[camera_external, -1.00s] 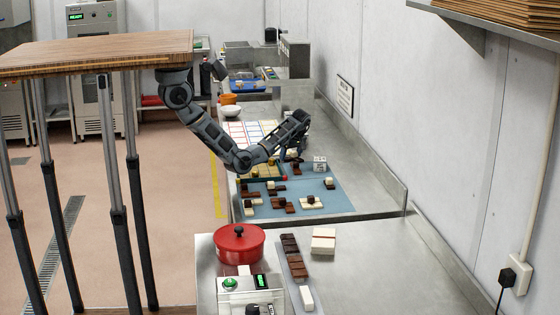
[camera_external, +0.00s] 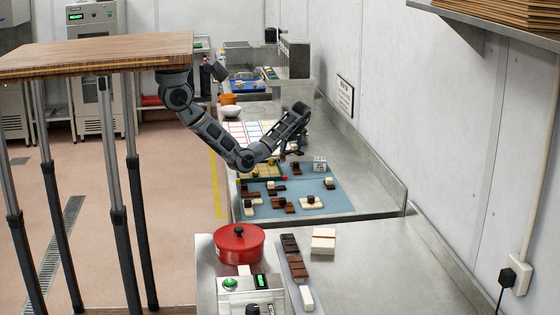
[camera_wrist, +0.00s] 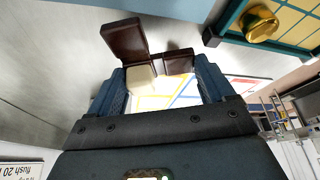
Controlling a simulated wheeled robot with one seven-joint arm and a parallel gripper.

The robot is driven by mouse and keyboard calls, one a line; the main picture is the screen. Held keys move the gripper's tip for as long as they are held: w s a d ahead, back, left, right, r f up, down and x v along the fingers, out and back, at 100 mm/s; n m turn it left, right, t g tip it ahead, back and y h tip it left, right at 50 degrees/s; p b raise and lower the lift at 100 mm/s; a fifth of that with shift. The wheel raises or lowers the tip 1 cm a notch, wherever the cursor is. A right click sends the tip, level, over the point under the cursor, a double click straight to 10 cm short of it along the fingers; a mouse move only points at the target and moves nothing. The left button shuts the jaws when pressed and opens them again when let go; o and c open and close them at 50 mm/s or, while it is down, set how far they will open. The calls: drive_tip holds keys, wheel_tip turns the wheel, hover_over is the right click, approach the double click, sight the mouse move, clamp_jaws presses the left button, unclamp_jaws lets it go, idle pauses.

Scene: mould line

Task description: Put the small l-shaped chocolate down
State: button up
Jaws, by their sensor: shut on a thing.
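The small L-shaped chocolate, dark brown with a cream block, is in the wrist view (camera_wrist: 127,40). One brown arm sticks up at the left and another reaches toward the right finger. My gripper (camera_wrist: 162,85) is shut on it, with the blue-grey fingers on either side.
Several brown and cream chocolates lie on the blue mat (camera_external: 345,205). A sheet with coloured lines (camera_external: 240,131) lies behind.

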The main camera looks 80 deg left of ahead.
drive_tip(key=s+d+r+p, duration=0.2)
drive_tip(key=d+r+p, duration=0.3)
drive_tip(key=d, duration=0.6)
drive_tip(key=shift+s+v, duration=0.2)
drive_tip(key=shift+v, duration=1.15)
drive_tip(key=shift+w+a, duration=0.1)
drive_tip(key=shift+a, duration=0.05)
